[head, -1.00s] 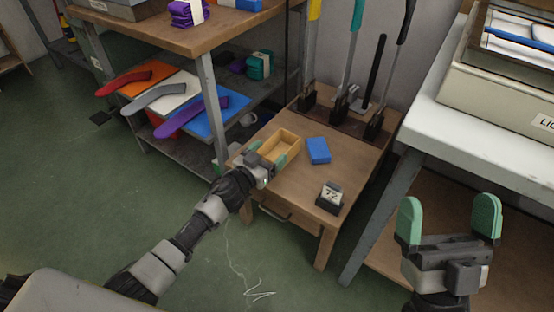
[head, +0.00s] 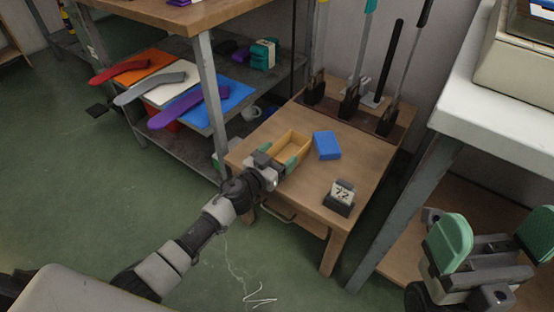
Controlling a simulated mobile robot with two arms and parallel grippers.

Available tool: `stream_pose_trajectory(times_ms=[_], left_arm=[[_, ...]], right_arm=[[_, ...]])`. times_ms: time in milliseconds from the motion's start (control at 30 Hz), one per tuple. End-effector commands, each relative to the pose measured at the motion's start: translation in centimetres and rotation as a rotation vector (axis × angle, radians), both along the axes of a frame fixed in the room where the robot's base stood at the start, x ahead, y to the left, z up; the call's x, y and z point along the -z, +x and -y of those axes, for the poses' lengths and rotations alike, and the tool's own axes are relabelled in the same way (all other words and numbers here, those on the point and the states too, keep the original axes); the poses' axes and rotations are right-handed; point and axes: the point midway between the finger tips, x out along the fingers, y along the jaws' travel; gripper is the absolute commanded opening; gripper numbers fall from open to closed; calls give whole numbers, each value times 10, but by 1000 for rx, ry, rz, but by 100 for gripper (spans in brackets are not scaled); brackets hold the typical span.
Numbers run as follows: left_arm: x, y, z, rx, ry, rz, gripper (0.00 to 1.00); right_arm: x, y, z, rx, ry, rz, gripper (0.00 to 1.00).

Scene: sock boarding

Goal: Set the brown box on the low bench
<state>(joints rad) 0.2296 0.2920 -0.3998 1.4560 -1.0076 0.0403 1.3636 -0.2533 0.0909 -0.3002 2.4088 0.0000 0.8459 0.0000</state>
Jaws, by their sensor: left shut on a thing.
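The brown box (head: 306,137), open at the top and empty, is at the near left part of the low bench (head: 290,190). It appears to rest on the wooden top; any small gap under it cannot be told. My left gripper (head: 276,160), with green fingers, is shut on the box at its near left side and hides that corner. My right gripper (head: 492,243) is open and empty at the lower right, beside the taller white table, with its fingers wide apart.
A blue block (head: 326,145) lies right of the box. A number stand (head: 340,197) is at the bench's front right. Upright tools (head: 350,100) stand along the back. A shelf (head: 205,60) with socks is left; a white table (head: 480,115) is right.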

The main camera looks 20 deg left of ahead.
Motion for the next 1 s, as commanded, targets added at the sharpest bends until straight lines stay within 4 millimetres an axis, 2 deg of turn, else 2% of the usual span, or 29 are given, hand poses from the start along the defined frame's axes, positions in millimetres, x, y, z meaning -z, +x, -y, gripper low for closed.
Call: stream_pose_trajectory(times_ms=[300, 333, 433, 467, 767, 933, 1000], left_arm=[[4, 0, 0, 0, 1, -2, 55], [2, 0, 0, 0, 1, -2, 83], [2, 0, 0, 0, 1, -2, 98], [2, 0, 0, 0, 1, -2, 100], [-3, -1, -1, 0, 0, -1, 100], [-2, -28, -11, -1, 0, -5, 100], [-2, -43, -17, -1, -2, -6, 100]], right_arm=[[-1, 1, 0, 0, -1, 8, 100], [-3, 1, 0, 0, -1, 9, 100], [-3, 1, 0, 0, -1, 6, 100], [-3, 1, 0, 0, -1, 6, 100], [-7, 0, 0, -1, 0, 9, 100], [-7, -4, 1, -1, 6, -4, 100], [2, -5, 1, -2, 3, -43, 100]])
